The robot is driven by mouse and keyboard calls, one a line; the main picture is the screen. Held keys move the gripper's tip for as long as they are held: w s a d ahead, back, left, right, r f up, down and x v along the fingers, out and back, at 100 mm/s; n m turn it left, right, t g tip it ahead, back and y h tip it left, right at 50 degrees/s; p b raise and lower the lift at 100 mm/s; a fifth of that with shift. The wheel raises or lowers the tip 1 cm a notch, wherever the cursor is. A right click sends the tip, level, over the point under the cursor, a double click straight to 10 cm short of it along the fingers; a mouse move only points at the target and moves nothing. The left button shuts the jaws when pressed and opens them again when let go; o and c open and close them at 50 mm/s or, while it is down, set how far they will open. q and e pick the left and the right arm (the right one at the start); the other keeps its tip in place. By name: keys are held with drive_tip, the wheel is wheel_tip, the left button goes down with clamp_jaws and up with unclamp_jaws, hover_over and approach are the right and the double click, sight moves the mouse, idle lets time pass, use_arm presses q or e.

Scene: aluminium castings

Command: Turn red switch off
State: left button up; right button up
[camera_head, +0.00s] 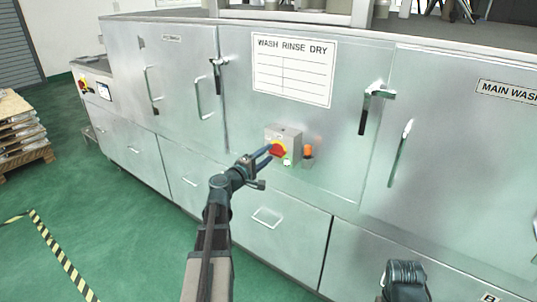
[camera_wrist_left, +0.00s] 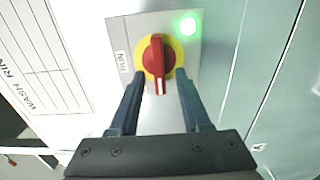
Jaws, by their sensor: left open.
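The red switch (camera_head: 278,150) is a red rotary handle on a yellow disc, set on a small grey box on the washing machine's front. In the left wrist view the red switch (camera_wrist_left: 157,62) stands between and just beyond the two fingertips of my left gripper (camera_wrist_left: 158,80), with its white mark pointing toward the gripper. A green light (camera_wrist_left: 187,25) glows beside it, and a label (camera_wrist_left: 122,64) sits on the other side. My left gripper (camera_head: 267,153) is open in front of the switch; whether it touches cannot be told. Part of my right arm shows at the bottom; its fingers are not visible.
Door handles (camera_head: 399,152) and latches (camera_head: 377,93) stick out from the steel front. A "WASH RINSE DRY" sign (camera_head: 294,70) is above. Stacked pallets (camera_head: 22,135) stand at far left; the green floor (camera_head: 120,235) between is clear.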

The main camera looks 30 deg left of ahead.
use_arm(q)
drive_tip(key=s, duration=1.2)
drive_tip(key=shift+s+a, duration=0.25)
drive_tip(key=shift+a, duration=0.2)
drive_tip(key=d+f+m+g+h+p, duration=0.35)
drive_tip(key=d+m+g, duration=0.2)
drive_tip(key=d, duration=0.85)
drive_tip(key=d+f+m+g+h+p, duration=0.2)
drive_tip(key=d+f+m+g, duration=0.3)
drive_tip(key=d, duration=1)
drive_tip(key=s+d+f+m+g+y+p, duration=0.1)
drive_tip(key=s+d+m+g+y+p, duration=0.5)
drive_tip(key=s+d+m+g+y, duration=0.2)
drive_tip(key=s+d+m, duration=0.2)
drive_tip(key=s, duration=0.2)
drive_tip(key=shift+s+d+f, duration=0.2)
drive_tip(key=shift+s+f, duration=0.1)
drive_tip(key=shift+f, duration=0.1)
drive_tip(key=shift+a+m+y, duration=0.1)
drive_tip(key=shift+m+y, duration=0.15)
